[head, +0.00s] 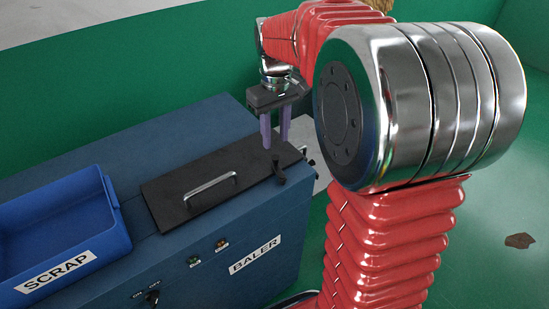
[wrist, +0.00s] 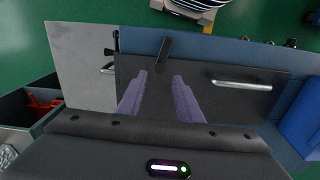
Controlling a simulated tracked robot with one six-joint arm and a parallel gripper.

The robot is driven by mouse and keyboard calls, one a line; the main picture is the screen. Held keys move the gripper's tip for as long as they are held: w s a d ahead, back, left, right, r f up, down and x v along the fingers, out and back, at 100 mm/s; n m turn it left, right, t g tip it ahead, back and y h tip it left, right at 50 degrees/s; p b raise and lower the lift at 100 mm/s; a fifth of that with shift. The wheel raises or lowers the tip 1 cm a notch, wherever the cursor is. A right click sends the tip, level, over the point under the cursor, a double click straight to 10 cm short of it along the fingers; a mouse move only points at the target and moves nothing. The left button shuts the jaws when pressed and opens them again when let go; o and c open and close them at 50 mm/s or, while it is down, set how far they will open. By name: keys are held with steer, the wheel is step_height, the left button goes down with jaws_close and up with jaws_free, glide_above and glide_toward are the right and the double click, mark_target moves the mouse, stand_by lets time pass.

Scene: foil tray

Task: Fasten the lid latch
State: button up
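The dark lid (head: 165,190) lies flat and closed-looking on top of the blue baler, with a silver handle (head: 211,190). It also shows in the wrist view (wrist: 225,103). A small black lever, the latch (head: 279,171), is at the lid's right end near the front edge. In the wrist view the latch (wrist: 163,51) sits tilted just beyond the fingertips. My gripper (head: 275,143) hangs above the lid's right end, fingers pointing down. In the wrist view its purple fingers (wrist: 160,76) are apart with nothing between them. I cannot tell whether the latch is fastened.
The blue SCRAP tray (head: 60,222) stands left of the lid. The baler's front (head: 215,268) carries small buttons and a switch (head: 152,299). A grey panel (wrist: 78,62) with a handle adjoins the baler. A dark bin with something red (wrist: 42,104) stands beyond it.

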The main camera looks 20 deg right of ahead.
mark_target(275, 165)
step_height(275, 165, down, 9)
steer(key=shift+r, duration=0.15)
steer(key=shift+c, duration=0.5)
jaws_close()
